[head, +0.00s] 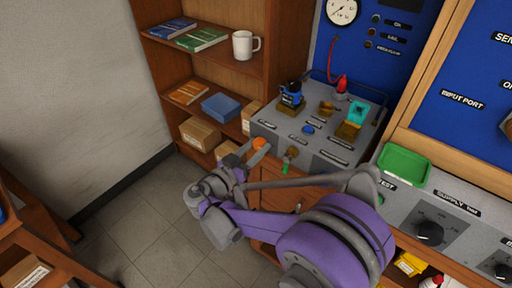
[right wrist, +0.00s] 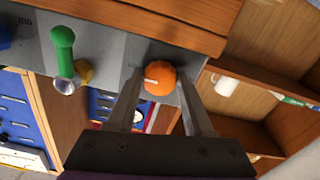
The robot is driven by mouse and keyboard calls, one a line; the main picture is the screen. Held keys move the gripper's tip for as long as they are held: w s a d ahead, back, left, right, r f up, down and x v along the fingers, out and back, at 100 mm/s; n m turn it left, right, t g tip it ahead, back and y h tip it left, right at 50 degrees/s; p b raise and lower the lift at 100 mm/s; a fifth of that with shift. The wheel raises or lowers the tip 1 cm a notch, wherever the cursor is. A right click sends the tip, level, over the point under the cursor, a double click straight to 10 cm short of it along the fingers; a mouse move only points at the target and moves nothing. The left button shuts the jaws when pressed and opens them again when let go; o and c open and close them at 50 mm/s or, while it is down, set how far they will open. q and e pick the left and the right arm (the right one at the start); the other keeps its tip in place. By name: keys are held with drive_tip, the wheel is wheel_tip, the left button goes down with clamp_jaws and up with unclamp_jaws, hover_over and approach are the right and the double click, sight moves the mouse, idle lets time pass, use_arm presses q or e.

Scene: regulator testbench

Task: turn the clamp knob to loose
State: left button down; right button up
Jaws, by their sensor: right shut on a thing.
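The clamp knob is the orange round knob (head: 260,143) on the front face of the grey testbench (head: 325,157), near its left end. In the right wrist view the orange knob (right wrist: 160,80) sits between my two fingers and shows a short pale mark on its face. My right gripper (head: 245,162) reaches the knob from the front and is shut on it; in the right wrist view the fingers (right wrist: 158,92) lie one on each side. The knob's lettering cannot be read. My left gripper is not in view.
A green-handled lever (right wrist: 63,50) on a brass fitting is beside the knob on the same face. Several fittings stand on the bench top, with a green tray (head: 404,165) to the right. Wooden shelves (head: 215,70) with books, a white mug (head: 243,45) and boxes stand at left. Floor is clear at lower left.

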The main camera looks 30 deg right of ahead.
clamp_jaws()
